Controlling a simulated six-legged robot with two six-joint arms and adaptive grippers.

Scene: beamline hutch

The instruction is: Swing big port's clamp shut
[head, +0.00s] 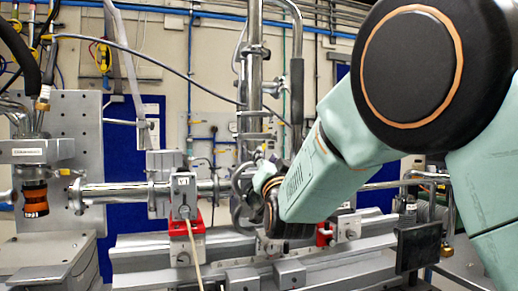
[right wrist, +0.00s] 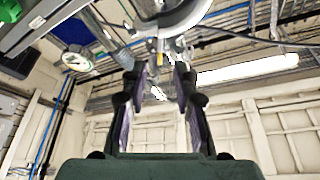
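My right arm comes in from the right in the head view, and its wrist (head: 272,205) stands close to the steel pipework at the middle. The fingers are mostly hidden there. In the right wrist view, my right gripper (right wrist: 160,78) is open, with a clear gap between its two fingers. A grey metal fitting (right wrist: 170,18) lies beyond the fingertips; I cannot tell whether it touches them. In the head view, curved metal parts (head: 240,190) stand just left of my wrist. I cannot tell which part is the big port's clamp, or its state. My left gripper is not in view.
A horizontal steel pipe (head: 120,191) runs to a bracket on a red block (head: 187,236). A vertical pipe (head: 253,75) rises behind my wrist. A grey rail (head: 300,262) crosses below. A copper-banded cylinder (head: 35,198) hangs at the left. Loose cables cross the upper left.

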